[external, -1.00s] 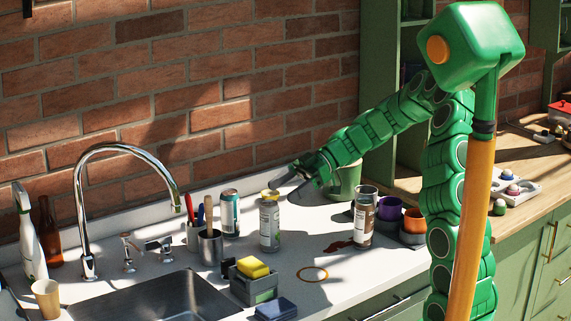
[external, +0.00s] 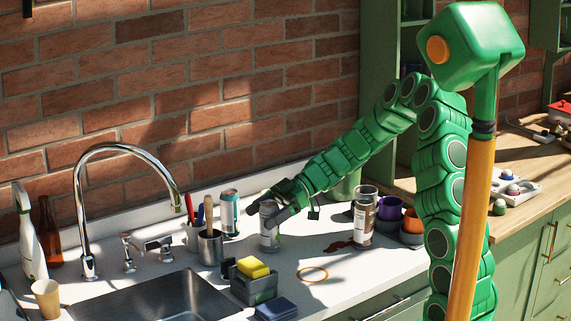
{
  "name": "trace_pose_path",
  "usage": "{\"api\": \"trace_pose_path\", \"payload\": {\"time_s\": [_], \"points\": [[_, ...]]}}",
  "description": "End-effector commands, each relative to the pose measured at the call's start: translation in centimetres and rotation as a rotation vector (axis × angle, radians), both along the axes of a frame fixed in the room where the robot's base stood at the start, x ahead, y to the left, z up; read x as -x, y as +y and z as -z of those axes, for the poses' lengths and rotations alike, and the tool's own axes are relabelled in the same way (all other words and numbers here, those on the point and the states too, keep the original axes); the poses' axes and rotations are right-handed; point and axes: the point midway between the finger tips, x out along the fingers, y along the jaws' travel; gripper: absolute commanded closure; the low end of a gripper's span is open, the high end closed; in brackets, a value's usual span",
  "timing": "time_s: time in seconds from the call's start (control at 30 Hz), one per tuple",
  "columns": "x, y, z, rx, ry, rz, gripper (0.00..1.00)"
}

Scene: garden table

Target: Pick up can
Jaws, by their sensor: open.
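A grey-and-white labelled can (external: 269,238) stands upright on the white counter, right of the metal tool cup. My gripper (external: 264,211) is open at its upper part, with one finger on each side of it as seen here. The gripper hides the can's top and part of its label, and I cannot tell whether the fingers touch it. A second, teal-and-silver can (external: 229,211) stands upright to the left, apart from the gripper.
The tool cup (external: 210,249) and a caddy (external: 253,287) with a yellow sponge (external: 252,267) stand in front-left. A labelled glass jar (external: 364,222) and dark spill are to the right. The sink (external: 160,297) and faucet (external: 80,200) lie left. Bare counter surrounds an orange ring (external: 312,274).

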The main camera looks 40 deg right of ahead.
Motion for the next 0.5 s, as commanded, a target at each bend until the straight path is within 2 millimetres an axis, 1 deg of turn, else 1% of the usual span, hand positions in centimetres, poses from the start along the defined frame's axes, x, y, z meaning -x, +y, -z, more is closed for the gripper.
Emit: {"api": "trace_pose_path", "payload": {"time_s": [0.07,0.27,0.3,0.47,0.5], "points": [[-0.04,0.28,0.13,0.000,0.000,0.000,0.14],[-0.05,0.32,0.14,0.000,0.000,0.001,0.14],[-0.06,0.31,0.14,0.000,0.000,0.001,0.16],[-0.06,0.30,0.14,0.000,0.000,0.001,0.41],[-0.05,0.30,0.14,0.000,0.000,0.001,0.47]]}}
